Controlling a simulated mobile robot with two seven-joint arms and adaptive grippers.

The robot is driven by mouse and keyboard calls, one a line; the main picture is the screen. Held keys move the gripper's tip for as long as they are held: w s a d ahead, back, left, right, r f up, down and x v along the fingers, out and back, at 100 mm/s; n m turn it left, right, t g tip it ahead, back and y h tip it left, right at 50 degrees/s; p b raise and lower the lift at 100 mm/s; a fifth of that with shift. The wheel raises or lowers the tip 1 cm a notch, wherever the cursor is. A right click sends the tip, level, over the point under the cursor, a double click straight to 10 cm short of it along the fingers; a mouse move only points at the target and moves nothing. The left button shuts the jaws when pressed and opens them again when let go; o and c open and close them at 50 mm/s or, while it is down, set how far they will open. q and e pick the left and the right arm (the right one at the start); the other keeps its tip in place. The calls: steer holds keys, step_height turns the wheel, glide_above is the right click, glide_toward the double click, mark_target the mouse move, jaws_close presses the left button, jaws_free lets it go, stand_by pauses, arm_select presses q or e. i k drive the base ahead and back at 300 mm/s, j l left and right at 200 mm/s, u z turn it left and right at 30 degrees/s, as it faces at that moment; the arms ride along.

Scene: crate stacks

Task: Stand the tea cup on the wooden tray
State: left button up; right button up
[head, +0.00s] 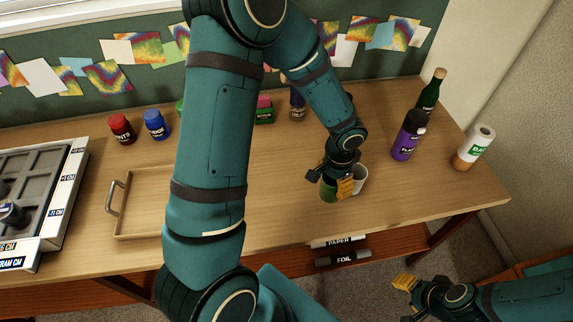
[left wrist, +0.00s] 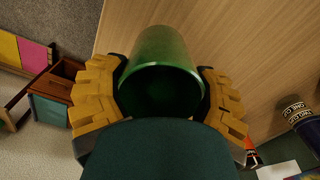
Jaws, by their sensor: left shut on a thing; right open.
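The tea cup, a green round cup with no handle in sight (head: 327,191), is between the orange fingers of my left gripper (head: 343,184). In the left wrist view the cup (left wrist: 162,55) shows its dark round opening, with a finger pressed on each side. In the head view it is at the front right part of the table, partly hidden by the gripper. The wooden tray (head: 145,203) lies to the left, with a metal handle on its left side; my left arm hides its right part. My right gripper (head: 405,283) is open and empty, off the table's front edge at lower right.
A white cup-like thing (head: 361,179) stands just right of the left gripper. A purple bottle (head: 407,138), a dark green bottle (head: 430,95) and a white roll-shaped container (head: 474,148) stand further right. Red (head: 121,129) and blue (head: 156,125) jars stand behind the tray.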

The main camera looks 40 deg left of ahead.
mark_target(152, 202)
steer(key=k+j, duration=0.2)
steer(key=k+j+u, duration=0.1)
steer(key=u, duration=1.1)
steer(key=k+j, duration=0.05)
steer(key=k, duration=0.05)
